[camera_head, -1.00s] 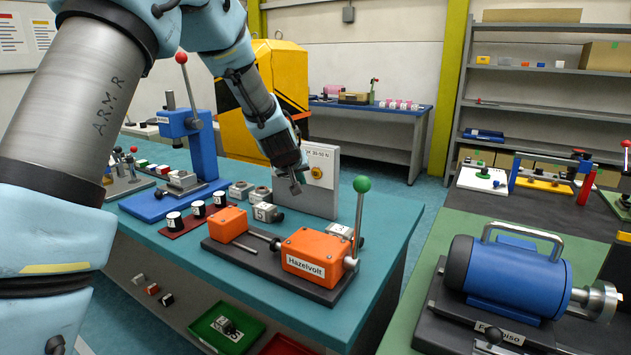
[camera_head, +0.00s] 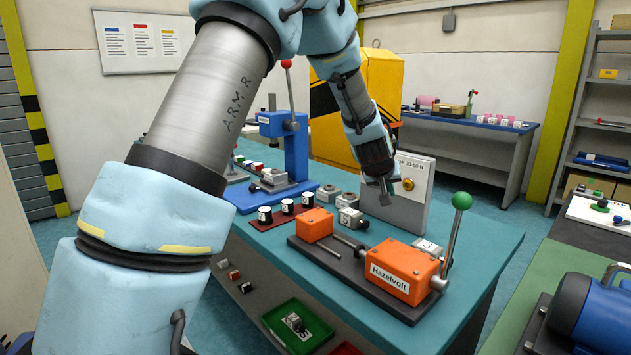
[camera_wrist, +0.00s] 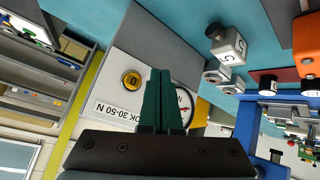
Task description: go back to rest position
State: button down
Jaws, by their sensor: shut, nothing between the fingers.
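My gripper (camera_head: 384,192) hangs over the teal workbench (camera_head: 510,240), in front of the upright grey gauge panel (camera_head: 405,212). In the wrist view my gripper (camera_wrist: 162,100) shows its two green fingers side by side and closed, with nothing between them. The gauge panel (camera_wrist: 118,68) lies beyond the fingers, with a yellow knob (camera_wrist: 131,79) and a dial partly hidden by them. I cannot tell how far the fingertips are from the panel.
The orange Hazelvolt device (camera_head: 402,268) with its raised green-knobbed lever (camera_head: 461,201) stands right of my gripper. A blue press (camera_head: 295,150) stands left. Small numbered blocks (camera_head: 349,218) and black-and-white cylinders (camera_head: 265,215) sit between. A blue motor (camera_head: 595,315) is at far right.

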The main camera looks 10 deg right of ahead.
jog(key=s+a+f+n+g+y, duration=0.15)
jog(key=s+a, duration=0.25)
jog(key=a, duration=1.2)
jog(key=s+a+f+n+g+y, duration=0.1)
jog(key=s+a+g+y, duration=0.2)
jog(key=a, duration=1.3)
jog(key=s+a+f+n+y, duration=0.1)
jog(key=s+a, duration=1)
jog(key=shift+s+g+y, duration=0.25)
jog(key=shift+g+y, duration=0.1)
